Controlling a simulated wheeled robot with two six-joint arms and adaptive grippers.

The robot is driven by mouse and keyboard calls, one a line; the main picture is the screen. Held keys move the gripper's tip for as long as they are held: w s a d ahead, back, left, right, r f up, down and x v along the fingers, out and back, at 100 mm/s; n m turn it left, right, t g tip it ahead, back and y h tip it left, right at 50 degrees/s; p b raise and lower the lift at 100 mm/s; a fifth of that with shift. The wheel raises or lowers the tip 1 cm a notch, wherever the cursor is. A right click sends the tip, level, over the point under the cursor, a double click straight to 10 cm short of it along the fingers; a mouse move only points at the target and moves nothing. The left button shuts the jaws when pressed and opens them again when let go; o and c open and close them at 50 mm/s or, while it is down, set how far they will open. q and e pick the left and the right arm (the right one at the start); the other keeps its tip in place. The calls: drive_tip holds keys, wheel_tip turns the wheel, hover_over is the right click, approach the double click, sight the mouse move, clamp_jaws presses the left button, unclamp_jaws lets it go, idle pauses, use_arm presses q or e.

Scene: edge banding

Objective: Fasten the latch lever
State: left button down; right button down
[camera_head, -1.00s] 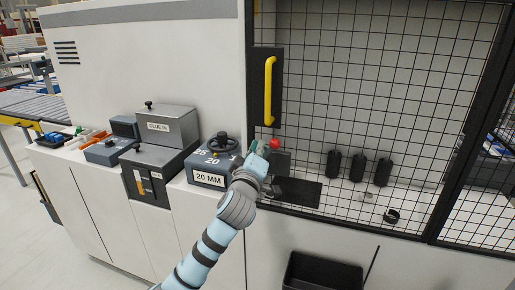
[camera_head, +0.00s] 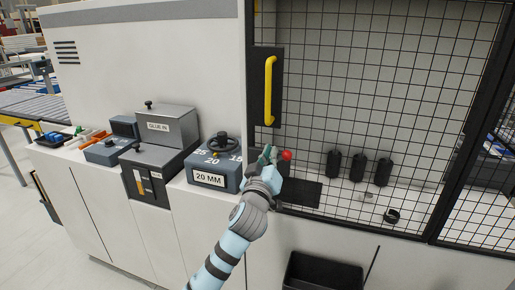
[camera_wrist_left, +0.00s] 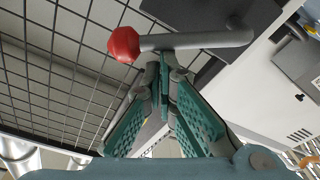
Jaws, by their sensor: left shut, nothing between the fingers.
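The latch lever shows in the left wrist view as a grey rod (camera_wrist_left: 205,40) with a red knob (camera_wrist_left: 124,45) at its end. In the head view its red knob (camera_head: 287,155) sits at the lower left of the mesh door, below the yellow handle. My left gripper (camera_head: 268,153) is right beside the knob, on its left. In the left wrist view the tips of my left gripper (camera_wrist_left: 165,62) meet just under the rod, touching it or very close. They are shut with nothing between them. The lever's pivot is partly hidden by my gripper. My right gripper is not in view.
The mesh door (camera_head: 370,90) has a yellow handle (camera_head: 269,90). A 20 MM box (camera_head: 208,179) with a handwheel and a grey glue unit (camera_head: 160,150) stand to the left on the ledge. A black bin (camera_head: 322,272) is below the door.

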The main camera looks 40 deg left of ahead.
use_arm(q)
drive_tip(key=d+f+m, duration=0.1)
drive_tip(key=m, duration=0.1)
drive_tip(key=f+m, duration=0.1)
drive_tip(key=m, duration=0.1)
drive_tip(key=d+f+m+b, duration=0.1)
drive_tip(key=shift+w+d+f+m+t+h, duration=0.3)
drive_tip(key=shift+w+f+m+h, duration=0.1)
idle(0.5)
drive_tip(key=s+r+p, duration=0.1)
drive_tip(key=s+d+r+p, duration=0.1)
drive_tip(key=s+r, duration=0.1)
drive_tip(key=shift+s+d, duration=0.1)
drive_tip(key=shift+s, duration=0.05)
drive_tip(key=v, duration=0.5)
drive_tip(key=shift+s+d, duration=0.1)
drive_tip(key=shift+s, duration=0.25)
